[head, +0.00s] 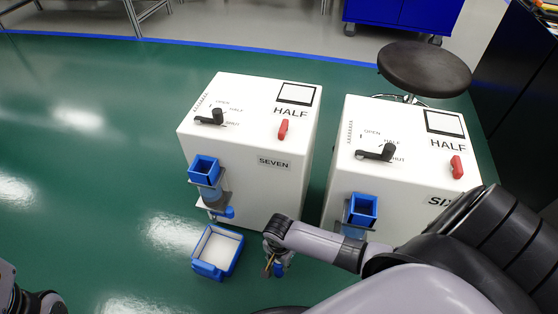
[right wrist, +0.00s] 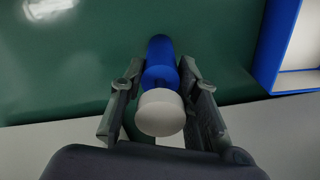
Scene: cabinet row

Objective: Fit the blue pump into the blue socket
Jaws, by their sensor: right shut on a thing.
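My right gripper (head: 272,259) is low in front of the white cabinets, just right of the blue-rimmed tray. In the right wrist view it (right wrist: 160,80) is shut on the blue pump (right wrist: 161,62), a blue cylinder with a round white end (right wrist: 160,112) facing the camera. In the head view only a little blue of the pump (head: 281,268) shows beside the fingers. Blue square openings sit on the fronts of cabinet SEVEN (head: 204,168) and cabinet SIX (head: 363,208); I cannot tell which is the blue socket. My left gripper's jaws are not visible.
A blue-rimmed tray with a white floor (head: 238,251) lies before cabinet SEVEN (head: 240,120). It also shows in the right wrist view (right wrist: 270,50). Cabinet SIX (head: 400,190) stands to the right, partly behind my right arm. A dark stool (head: 425,68) is behind. Green floor is clear at left.

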